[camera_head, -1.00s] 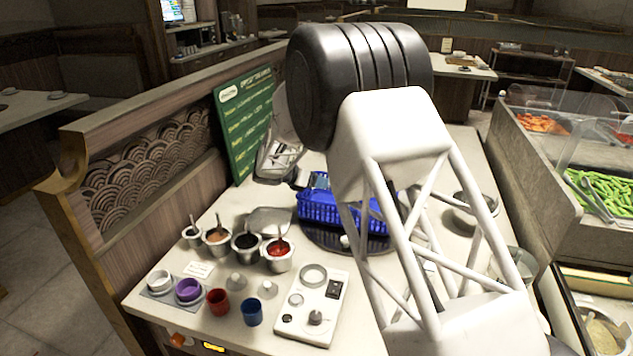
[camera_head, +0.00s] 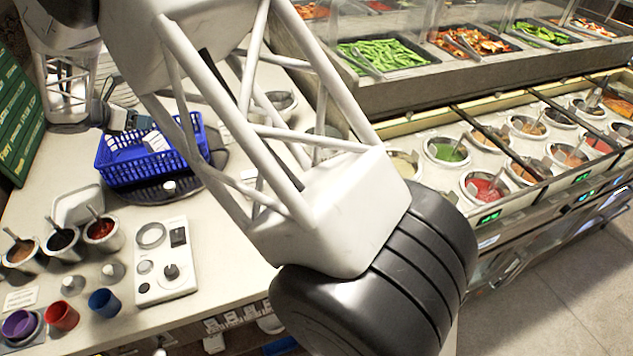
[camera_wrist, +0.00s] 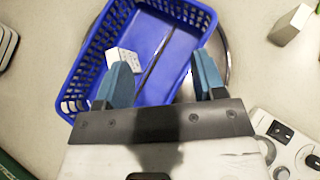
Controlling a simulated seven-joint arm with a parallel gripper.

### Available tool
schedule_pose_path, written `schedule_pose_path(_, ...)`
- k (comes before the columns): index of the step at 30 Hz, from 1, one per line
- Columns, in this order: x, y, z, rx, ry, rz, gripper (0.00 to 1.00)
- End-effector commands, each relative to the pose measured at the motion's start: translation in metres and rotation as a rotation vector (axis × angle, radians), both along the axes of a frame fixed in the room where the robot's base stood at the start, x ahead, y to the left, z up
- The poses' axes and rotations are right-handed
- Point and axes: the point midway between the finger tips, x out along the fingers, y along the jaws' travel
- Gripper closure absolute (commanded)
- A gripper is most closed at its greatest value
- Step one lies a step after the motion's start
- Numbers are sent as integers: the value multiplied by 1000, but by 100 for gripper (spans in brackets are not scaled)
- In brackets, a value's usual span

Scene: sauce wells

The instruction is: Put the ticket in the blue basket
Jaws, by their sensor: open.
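The blue basket (camera_head: 183,160) stands on the counter at the left of the head view. In the wrist view the basket (camera_wrist: 72,75) lies below my gripper. A small white piece with dark marks (camera_wrist: 124,56), which looks like the ticket, lies inside it by its left wall. White shows inside the basket in the head view too (camera_head: 128,142). My gripper (camera_wrist: 162,82) is open, its two blue-green fingers spread wide over the basket with nothing between them. In the head view my gripper (camera_head: 128,120) is small and partly hidden at the basket's back left rim.
The basket rests on a dark round tray (camera_head: 160,190). A control panel (camera_head: 165,262), sauce pots (camera_head: 103,233) and small coloured cups (camera_head: 62,316) stand in front. A white block (camera_wrist: 288,26) is right of the basket. A food bar (camera_head: 480,150) is at the right.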

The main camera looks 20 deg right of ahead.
Motion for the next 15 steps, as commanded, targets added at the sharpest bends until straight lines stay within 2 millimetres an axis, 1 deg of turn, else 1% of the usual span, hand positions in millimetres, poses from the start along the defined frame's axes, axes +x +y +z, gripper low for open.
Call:
schedule_pose_path(1, -8, -18, 12, 34, -14, -41, 37)
schedule_pose_path(3, -19, -39, 24, 82, -33, -96, 37)
schedule_pose_path(11, -66, -112, 64, 253, -107, -310, 37)
schedule_pose_path(15, -96, -148, 81, 341, -148, -427, 37)
